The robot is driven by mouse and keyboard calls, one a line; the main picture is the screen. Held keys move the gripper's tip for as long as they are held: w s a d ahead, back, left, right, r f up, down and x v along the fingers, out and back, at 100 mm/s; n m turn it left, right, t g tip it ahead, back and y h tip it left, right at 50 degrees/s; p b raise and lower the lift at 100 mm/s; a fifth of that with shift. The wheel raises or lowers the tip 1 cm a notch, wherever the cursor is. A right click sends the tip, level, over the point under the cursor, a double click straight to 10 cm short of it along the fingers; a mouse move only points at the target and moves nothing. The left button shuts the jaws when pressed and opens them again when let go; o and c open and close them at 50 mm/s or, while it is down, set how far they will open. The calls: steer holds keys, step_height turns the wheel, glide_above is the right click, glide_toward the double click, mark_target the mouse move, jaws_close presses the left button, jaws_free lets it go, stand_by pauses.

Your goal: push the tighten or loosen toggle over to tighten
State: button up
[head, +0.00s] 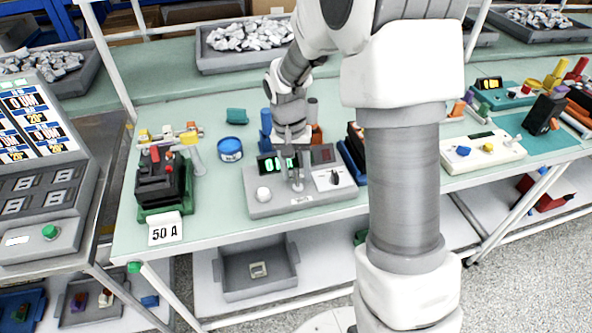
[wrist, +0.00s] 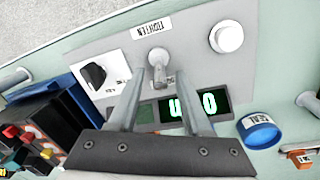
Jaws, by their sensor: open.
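The grey control box (head: 270,206) sits on the bench in the head view, and its panel (wrist: 195,55) fills the middle of the wrist view. The toggle (wrist: 158,57) is a short pale metal lever with a rounded end, beside a white label reading TIGHTEN (wrist: 119,25). Another small label lies by its base, partly hidden and unreadable. I cannot tell for sure which way the lever leans. My gripper (wrist: 160,76) is open, fingers either side of the toggle's near end; contact is unclear. In the head view my gripper (head: 296,184) points down at the box's middle.
The box also carries a lit green display (wrist: 194,106), a white round knob (wrist: 228,37) and a black rotary knob (wrist: 94,75). A blue tin (head: 230,150) stands left of the box. A breaker stand (head: 164,180) with a 50 A card is farther left.

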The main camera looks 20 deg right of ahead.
mark_target(300, 192)
jaws_close()
steer(key=shift+s+t+b, duration=0.1)
steer(key=shift+t+b, duration=0.2)
steer(key=shift+b, duration=0.3)
steer(key=t+b, duration=0.1)
steer(key=b, duration=0.1)
steer(key=t+b, duration=0.1)
steer(key=b, duration=0.1)
steer(key=shift+s+f+b, duration=0.15)
steer(key=shift+s+b, duration=0.15)
steer(key=shift+s, duration=0.1)
steer(key=t+b, duration=0.2)
steer(key=b, duration=0.2)
steer(key=s+t+b, duration=0.1)
steer(key=t+b, duration=0.1)
steer(key=b, duration=0.2)
steer(key=shift+s+b, duration=0.15)
steer(key=shift+b, duration=0.25)
steer(key=t+b, duration=0.1)
steer(key=b, duration=0.2)
steer(key=s+t+b, duration=0.1)
steer(key=b, duration=0.2)
steer(key=shift+b, duration=0.3)
steer(key=shift+s+m+t+b, duration=0.1)
steer(key=shift+m+t+b, duration=0.2)
steer(key=shift+t+b, duration=0.55)
steer(key=shift+r+b, duration=0.2)
steer(key=shift+b, duration=0.45)
